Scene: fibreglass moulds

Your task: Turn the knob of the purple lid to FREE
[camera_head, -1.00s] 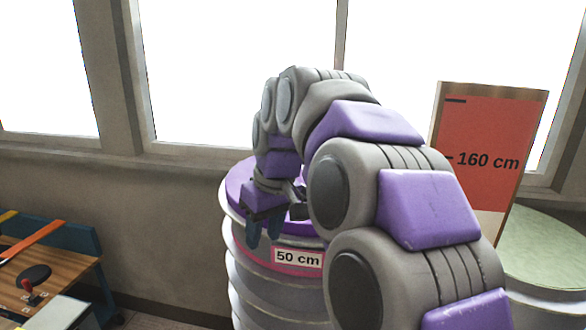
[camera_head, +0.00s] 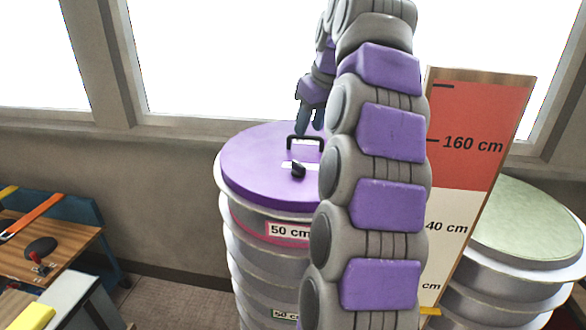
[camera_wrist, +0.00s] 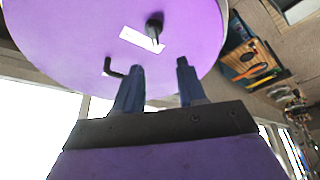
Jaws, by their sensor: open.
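The purple lid (camera_head: 250,180) lies on top of a tall stack of grey rings. A black knob (camera_head: 298,170) stands on it beside a white label strip, and a black handle (camera_head: 304,141) is behind the knob. My gripper (camera_head: 310,124) is open and empty above the far part of the lid, near the handle. In the wrist view the lid (camera_wrist: 75,35) fills the upper left, with the knob (camera_wrist: 154,27) beyond my fingertips and the handle (camera_wrist: 117,69) close to the left finger. The writing on the label is too small to read.
A height board (camera_head: 480,130) and a second stack with a pale green top (camera_head: 525,220) stand to the right. A wooden bench (camera_head: 50,245) with tools is at the left. A wall with windows (camera_head: 230,60) is behind. My arm covers the lid's right side.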

